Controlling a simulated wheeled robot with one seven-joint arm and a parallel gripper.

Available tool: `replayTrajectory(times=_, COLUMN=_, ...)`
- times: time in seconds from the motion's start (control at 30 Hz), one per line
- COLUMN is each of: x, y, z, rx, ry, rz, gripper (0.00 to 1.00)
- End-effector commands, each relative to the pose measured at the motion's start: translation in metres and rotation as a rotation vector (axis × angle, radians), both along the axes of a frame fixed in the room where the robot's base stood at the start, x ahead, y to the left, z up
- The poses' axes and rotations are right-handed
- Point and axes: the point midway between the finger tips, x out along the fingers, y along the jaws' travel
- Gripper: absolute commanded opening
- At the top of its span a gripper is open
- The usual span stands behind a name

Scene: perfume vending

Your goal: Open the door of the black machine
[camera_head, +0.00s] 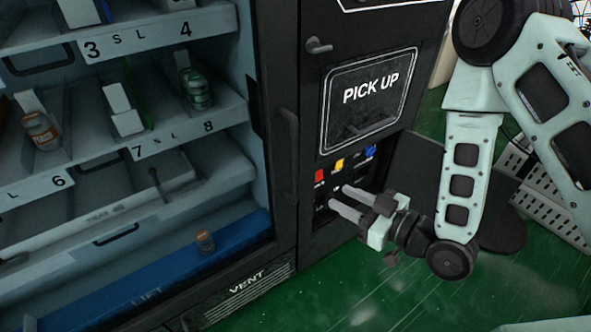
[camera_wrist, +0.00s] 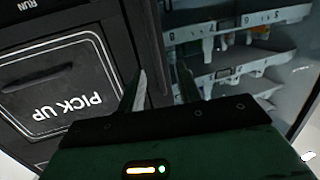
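The black machine (camera_head: 309,98) has a large glass-fronted door on the left, with a dark frame (camera_head: 272,90) that looks closed. A black vertical handle (camera_head: 290,150) is on the frame's right edge. A PICK UP panel (camera_head: 367,98) is to the right of it and also shows upside down in the wrist view (camera_wrist: 62,85). My gripper (camera_head: 336,197) is open and empty, low in front of the colored buttons, right of and below the handle. In the wrist view its two fingers (camera_wrist: 162,88) are apart, pointing at the door's edge. I cannot make out the handle there.
Shelves (camera_head: 200,133) behind the glass hold several small bottles. A small orange bottle (camera_head: 205,241) stands on the blue lift (camera_head: 150,275). A lever knob (camera_head: 318,46) is above the PICK UP panel. Green floor (camera_head: 370,285) is open in front.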

Motion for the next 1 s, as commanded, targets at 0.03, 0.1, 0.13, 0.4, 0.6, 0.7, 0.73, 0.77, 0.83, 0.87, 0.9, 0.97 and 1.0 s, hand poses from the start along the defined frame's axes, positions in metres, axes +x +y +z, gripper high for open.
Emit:
replayTrajectory(times=0.03, x=-0.002, y=-0.006, z=-0.006, rx=0.033, ry=-0.013, rz=-0.016, gripper=0.34)
replayTrajectory(times=0.1, x=-0.004, y=-0.011, z=-0.005, rx=0.071, ry=-0.036, rz=-0.031, gripper=0.34)
replayTrajectory(times=0.13, x=-0.005, y=-0.013, z=-0.005, rx=0.083, ry=-0.044, rz=-0.038, gripper=0.34)
replayTrajectory(times=0.4, x=0.0, y=-0.01, z=-0.008, rx=0.103, ry=-0.065, rz=-0.042, gripper=0.34)
replayTrajectory(times=0.6, x=0.013, y=0.004, z=-0.008, rx=0.106, ry=-0.069, rz=-0.043, gripper=0.34)
replayTrajectory(times=0.7, x=0.026, y=0.016, z=-0.001, rx=0.112, ry=-0.068, rz=-0.047, gripper=0.34)
replayTrajectory(times=0.73, x=0.031, y=0.021, z=0.0, rx=0.112, ry=-0.068, rz=-0.048, gripper=0.34)
replayTrajectory(times=0.77, x=0.035, y=0.025, z=0.0, rx=0.112, ry=-0.067, rz=-0.048, gripper=0.34)
replayTrajectory(times=0.83, x=0.039, y=0.027, z=-0.008, rx=0.112, ry=-0.067, rz=-0.049, gripper=0.34)
replayTrajectory(times=0.87, x=0.04, y=0.028, z=-0.008, rx=0.111, ry=-0.067, rz=-0.049, gripper=0.34)
replayTrajectory(times=0.9, x=0.042, y=0.029, z=-0.009, rx=0.11, ry=-0.068, rz=-0.047, gripper=0.34)
replayTrajectory(times=0.97, x=0.044, y=0.031, z=-0.009, rx=0.111, ry=-0.067, rz=-0.045, gripper=0.34)
replayTrajectory(times=1.0, x=0.045, y=0.032, z=-0.009, rx=0.111, ry=-0.067, rz=-0.044, gripper=0.34)
